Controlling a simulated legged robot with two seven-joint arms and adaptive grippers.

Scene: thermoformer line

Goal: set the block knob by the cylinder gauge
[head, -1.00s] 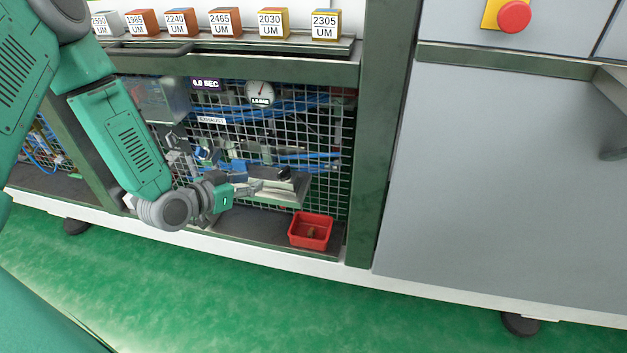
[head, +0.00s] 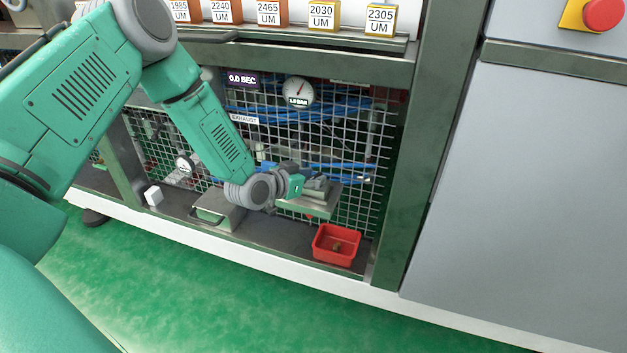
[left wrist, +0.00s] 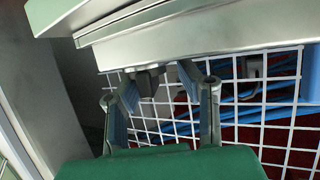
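A metal block (head: 312,206) sticks out from the wire mesh in the head view. In the left wrist view its silver underside or face (left wrist: 190,42) fills the top. A small dark knob (left wrist: 150,82) shows at its edge there, between my gripper's fingers and nearer the left one. My left gripper (head: 318,186) is at the block in the head view; in the left wrist view (left wrist: 162,76) its fingers are spread, with a gap to the right of the knob. A round white gauge (head: 299,91) with a red needle hangs above; its label seems to read 1.0 BAR. My right gripper is out of view.
A red tray (head: 337,259) with a small item stands on the ledge below right. Another gauge (head: 184,165) sits behind the mesh. A green post (head: 425,150) bounds the bay on the right.

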